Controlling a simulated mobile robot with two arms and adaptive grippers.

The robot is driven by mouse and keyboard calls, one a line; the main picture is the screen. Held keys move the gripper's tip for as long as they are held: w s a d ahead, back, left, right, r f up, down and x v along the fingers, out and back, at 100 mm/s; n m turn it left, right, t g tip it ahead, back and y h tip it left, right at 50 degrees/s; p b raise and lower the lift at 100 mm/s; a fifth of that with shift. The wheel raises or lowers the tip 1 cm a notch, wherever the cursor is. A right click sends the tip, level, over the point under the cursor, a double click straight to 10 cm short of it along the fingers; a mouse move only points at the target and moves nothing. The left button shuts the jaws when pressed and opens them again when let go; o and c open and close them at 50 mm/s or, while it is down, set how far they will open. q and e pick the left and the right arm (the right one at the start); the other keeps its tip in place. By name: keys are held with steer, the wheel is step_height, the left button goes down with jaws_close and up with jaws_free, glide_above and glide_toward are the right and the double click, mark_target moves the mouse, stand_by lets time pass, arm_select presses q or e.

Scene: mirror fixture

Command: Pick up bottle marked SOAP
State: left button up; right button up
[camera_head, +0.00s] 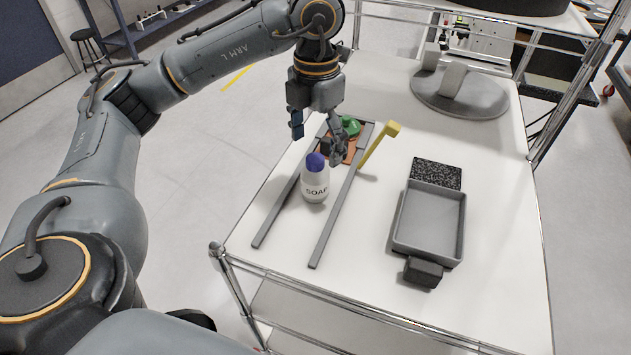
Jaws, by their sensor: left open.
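The bottle marked SOAP (315,188) is white with a purple cap. It stands upright on the white cart top, between two grey rails. My left gripper (318,137) is above and behind the bottle, pointing down. Its fingers are spread apart and hold nothing. One finger is left of the bottle's cap in the picture, the other is to its right and farther back. The gripper appears apart from the bottle. My right gripper is not in view.
A green object (349,125) sits on a brown block behind the bottle, by a yellow upright piece (380,144). A grey tray (400,228) stands to the right. A round grey base (487,101) is at the back right. Chrome posts frame the cart.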

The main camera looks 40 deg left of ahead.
mark_target(316, 159)
arm_select(q)
step_height(316, 159, down, 5)
steer(key=shift+a+r+p, duration=0.1)
steer(key=shift+r+p, duration=0.1)
steer(key=shift+p, duration=0.15)
step_height(316, 159, down, 5)
steer(key=shift+w+a+r+p, duration=0.1)
steer(key=shift+w+a+p, duration=0.05)
steer(key=shift+p, duration=1.05)
steer(key=shift+f, duration=0.3)
steer(key=c, duration=1.3)
